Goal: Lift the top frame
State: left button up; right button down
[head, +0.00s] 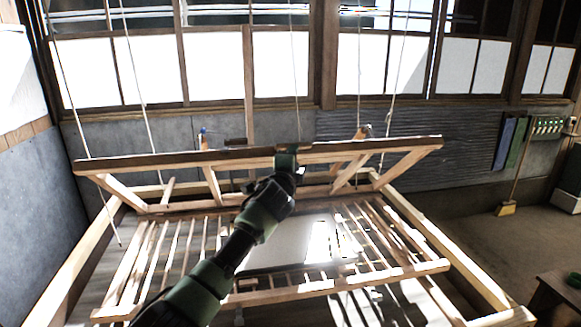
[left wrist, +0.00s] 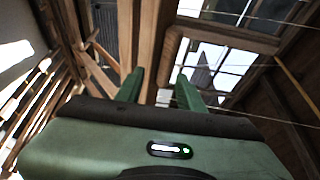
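The top frame (head: 390,148) is a wooden frame with slanted braces, hung on cords and tilted above a slatted wooden bed. My left gripper (head: 287,158) is at the middle of its front bar, overlapping the bar in the head view. In the left wrist view the two green fingers of my left gripper (left wrist: 160,82) stand well apart. A wooden beam (left wrist: 155,45) shows between them, with light beside it near the right finger. I cannot tell whether the fingers touch it. My right gripper is in neither view.
The lower wooden bed (head: 375,278) with loose slats and a pale sheet (head: 290,250) lies under the frame. Thin cords (head: 135,75) run upward on both sides. Windows and a grey wall stand behind. Open floor (head: 460,230) lies to the right, with a broom (head: 507,208).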

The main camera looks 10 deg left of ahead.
pick_arm(q)
jog(key=s+b, duration=0.1)
jog(key=s, duration=0.5)
jog(key=shift+s+a+b, duration=0.2)
jog(key=shift+b, duration=0.15)
jog(key=shift+f, duration=0.1)
